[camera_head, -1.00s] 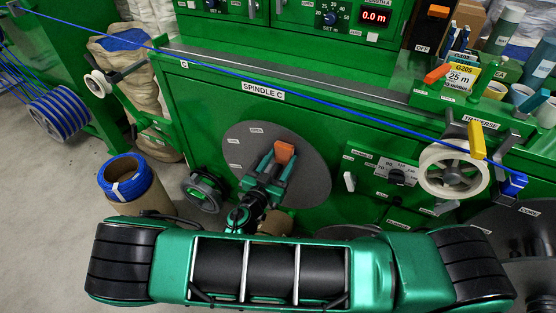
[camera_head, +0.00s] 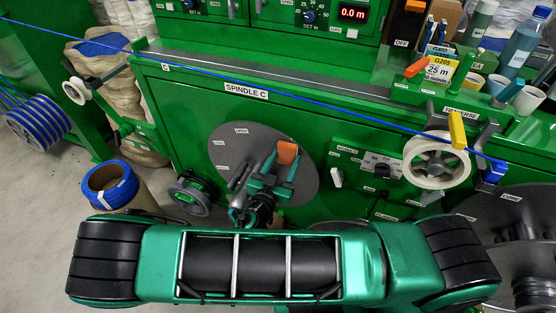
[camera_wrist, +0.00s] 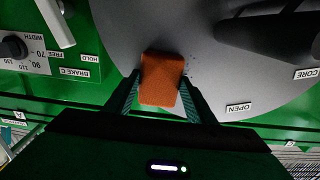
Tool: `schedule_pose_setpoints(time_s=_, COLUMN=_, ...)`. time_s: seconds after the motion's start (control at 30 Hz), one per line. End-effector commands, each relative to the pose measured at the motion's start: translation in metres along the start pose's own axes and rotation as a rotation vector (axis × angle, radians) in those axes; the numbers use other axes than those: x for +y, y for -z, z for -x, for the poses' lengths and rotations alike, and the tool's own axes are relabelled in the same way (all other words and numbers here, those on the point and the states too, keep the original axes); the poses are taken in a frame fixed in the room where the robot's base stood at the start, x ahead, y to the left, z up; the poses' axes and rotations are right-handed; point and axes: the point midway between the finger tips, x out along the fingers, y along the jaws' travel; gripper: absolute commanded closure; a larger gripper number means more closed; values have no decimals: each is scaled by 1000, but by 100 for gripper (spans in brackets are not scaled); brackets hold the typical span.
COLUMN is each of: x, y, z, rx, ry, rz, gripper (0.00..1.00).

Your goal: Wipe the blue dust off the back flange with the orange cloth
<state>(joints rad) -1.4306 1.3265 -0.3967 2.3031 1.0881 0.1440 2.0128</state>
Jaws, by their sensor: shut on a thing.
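The back flange (camera_head: 226,152) is a large grey disc on the green machine front, below the SPINDLE C label. It fills much of the upper wrist view (camera_wrist: 232,82). My gripper (camera_head: 281,166) is in front of the disc's right half, shut on the folded orange cloth (camera_head: 287,151). In the wrist view the cloth (camera_wrist: 160,78) sticks out between both fingers and overlaps the disc near its edge. I cannot tell whether it touches the disc.
A dark spindle shaft (camera_wrist: 270,32) stands out from the disc beside the cloth. A blue cable (camera_head: 300,102) runs across the machine to a white pulley (camera_head: 436,164). A blue-wound spool (camera_head: 110,184) stands lower left.

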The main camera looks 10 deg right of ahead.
Motion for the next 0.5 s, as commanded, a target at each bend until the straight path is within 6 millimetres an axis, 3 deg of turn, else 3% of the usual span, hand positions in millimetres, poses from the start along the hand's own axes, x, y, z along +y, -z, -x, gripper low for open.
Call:
schedule_pose_setpoints(time_s=0.27, x=8, y=2, z=1, rx=-1, ry=-3, rz=1, gripper=68)
schedule_pose_setpoints(time_s=0.5, x=-3, y=-1, z=0, rx=0, ry=-1, rz=-2, gripper=68)
